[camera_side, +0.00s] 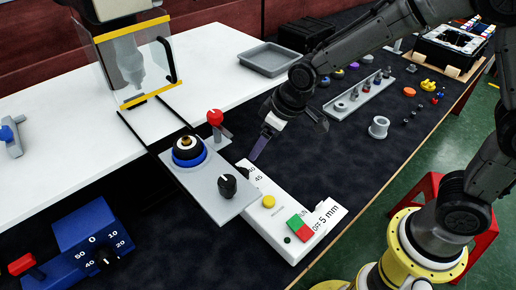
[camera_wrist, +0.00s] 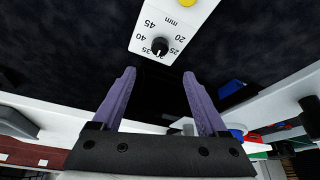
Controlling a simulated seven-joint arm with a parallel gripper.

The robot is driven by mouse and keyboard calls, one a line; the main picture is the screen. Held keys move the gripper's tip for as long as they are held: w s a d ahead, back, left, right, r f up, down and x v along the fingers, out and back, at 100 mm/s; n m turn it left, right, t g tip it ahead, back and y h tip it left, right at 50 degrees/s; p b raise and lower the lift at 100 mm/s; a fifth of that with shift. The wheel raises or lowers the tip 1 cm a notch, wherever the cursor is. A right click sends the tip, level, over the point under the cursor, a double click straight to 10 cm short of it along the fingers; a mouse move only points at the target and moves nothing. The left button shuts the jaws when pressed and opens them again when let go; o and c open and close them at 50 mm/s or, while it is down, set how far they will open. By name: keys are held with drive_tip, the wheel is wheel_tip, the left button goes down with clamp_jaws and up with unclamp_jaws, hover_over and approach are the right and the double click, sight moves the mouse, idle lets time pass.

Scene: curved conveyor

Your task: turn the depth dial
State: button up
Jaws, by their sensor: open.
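A black dial with a white pointer (camera_wrist: 160,46) sits on a white control box (camera_wrist: 190,20), ringed by numbers from 20 to 45 and marked mm. In the wrist view its pointer faces the picture's bottom, near 30 to 35. In the side view my gripper (camera_side: 254,157) points down at the box's far end.
A red-topped lever (camera_side: 215,118) stands close by. A blue box (camera_side: 85,235) has its own numbered dial.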

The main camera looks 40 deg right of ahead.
idle(0.3)
drive_tip(key=m+g, duration=0.6)
drive_tip(key=m, duration=0.4)
hover_over(242, 171)
drive_tip(key=w+d, duration=0.3)
drive_tip(key=w, duration=0.1)
drive_tip(key=m+g+y, duration=0.1)
drive_tip(key=m+g, duration=0.1)
drive_tip(key=x, duration=1.3)
drive_tip(key=shift+w+d+f, duration=0.1)
drive_tip(key=shift+w+f, duration=0.15)
drive_tip(key=shift+f, duration=0.15)
drive_tip(key=shift+c, duration=0.2)
clamp_jaws()
